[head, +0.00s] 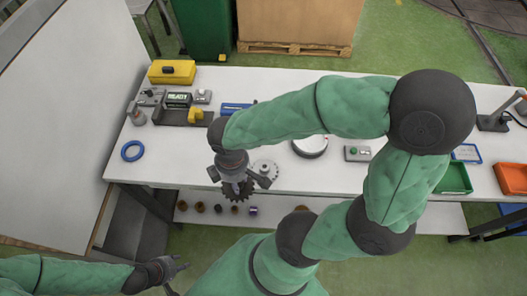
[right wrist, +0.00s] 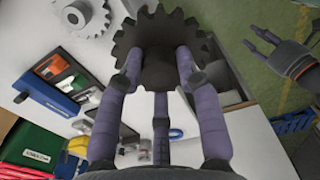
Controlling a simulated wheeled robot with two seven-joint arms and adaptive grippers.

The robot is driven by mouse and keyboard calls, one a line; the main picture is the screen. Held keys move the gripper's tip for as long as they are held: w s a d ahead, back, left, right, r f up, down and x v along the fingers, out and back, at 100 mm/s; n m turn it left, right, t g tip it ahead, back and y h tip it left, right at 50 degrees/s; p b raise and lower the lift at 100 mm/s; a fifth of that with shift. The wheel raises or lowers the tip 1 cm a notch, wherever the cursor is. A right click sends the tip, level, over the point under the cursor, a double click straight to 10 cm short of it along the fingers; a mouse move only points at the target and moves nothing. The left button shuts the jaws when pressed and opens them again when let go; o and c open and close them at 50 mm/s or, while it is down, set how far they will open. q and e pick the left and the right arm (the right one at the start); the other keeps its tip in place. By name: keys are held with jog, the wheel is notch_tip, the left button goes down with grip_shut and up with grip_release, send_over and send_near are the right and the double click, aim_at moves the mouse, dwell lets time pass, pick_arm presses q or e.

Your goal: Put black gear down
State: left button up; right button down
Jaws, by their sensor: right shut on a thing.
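The black gear (head: 238,191) is held by my right gripper (head: 240,181) at the table's front edge, left of a grey gear. In the right wrist view the black gear (right wrist: 165,48) sits between the purple fingers, its toothed rim showing beyond them. Whether it touches the table cannot be told. The grey gear (head: 264,170) lies on the white table (head: 330,176); it also shows in the right wrist view (right wrist: 72,15). My left gripper (head: 173,269) is empty with its fingers apart, in front of the table at lower left.
A blue ring (head: 132,151) lies on the table's left part. A white round device (head: 310,146) and a small grey button box (head: 357,153) stand right of the gears. A green bin (head: 453,178) is further right. Several small parts sit on the lower shelf (head: 340,212).

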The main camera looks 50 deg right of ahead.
jog(key=s+d+r+m, duration=0.2)
jog(key=s+d+m, duration=0.2)
jog(key=d+m, duration=0.75)
jog(key=s+d+r+m, duration=0.2)
jog(key=s+d+m, duration=0.1)
jog(key=d+m, duration=0.8)
jog(key=shift+m, duration=0.55)
jog(key=w+d+f, duration=0.1)
jog(key=d+f, duration=0.1)
jog(key=d, duration=0.1)
jog(key=w+d+f+b, duration=0.1)
jog(key=w+d+f, duration=0.1)
jog(key=d+f, duration=0.1)
jog(key=w+d+f, duration=0.1)
jog(key=d+f, duration=0.2)
jog(key=d, duration=0.1)
jog(key=shift+w+d+f+b, duration=0.1)
jog(key=shift+w+f+b, duration=0.15)
jog(key=shift+b, duration=0.15)
jog(key=shift+w+d+f, duration=0.3)
jog(key=shift+d+f, duration=0.35)
jog(key=shift+f, duration=0.1)
jog(key=shift+w+d+f+b, duration=0.15)
jog(key=shift+f+b, duration=0.4)
jog(key=shift+f, duration=1.1)
